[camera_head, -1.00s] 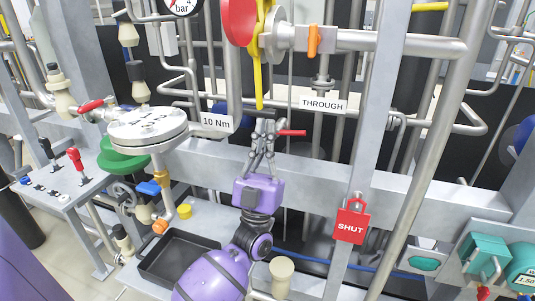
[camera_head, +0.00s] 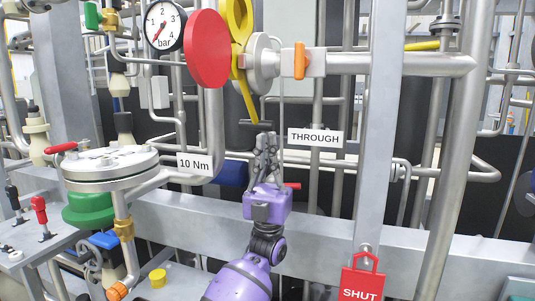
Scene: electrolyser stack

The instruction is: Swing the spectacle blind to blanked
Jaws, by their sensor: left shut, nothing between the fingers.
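The yellow spectacle blind (camera_head: 237,18) stands at the pipe joint at the top centre, between a large red disc (camera_head: 208,48) and a grey flange (camera_head: 262,64). A ring-shaped part of it shows at the top. A yellow bar (camera_head: 249,102) slopes down from the joint, with a dark crosspiece (camera_head: 255,123) near its lower end. My left gripper (camera_head: 265,138) is shut just below this crosspiece, with nothing seen between its fingers. I cannot tell whether the fingertips touch the crosspiece. My right gripper is not in view.
A label reading THROUGH (camera_head: 316,137) is right of the gripper, and a 10 Nm label (camera_head: 194,164) is left. A pressure gauge (camera_head: 164,26) stands upper left. A grey post (camera_head: 376,130) with a red SHUT tag (camera_head: 361,284) stands at right.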

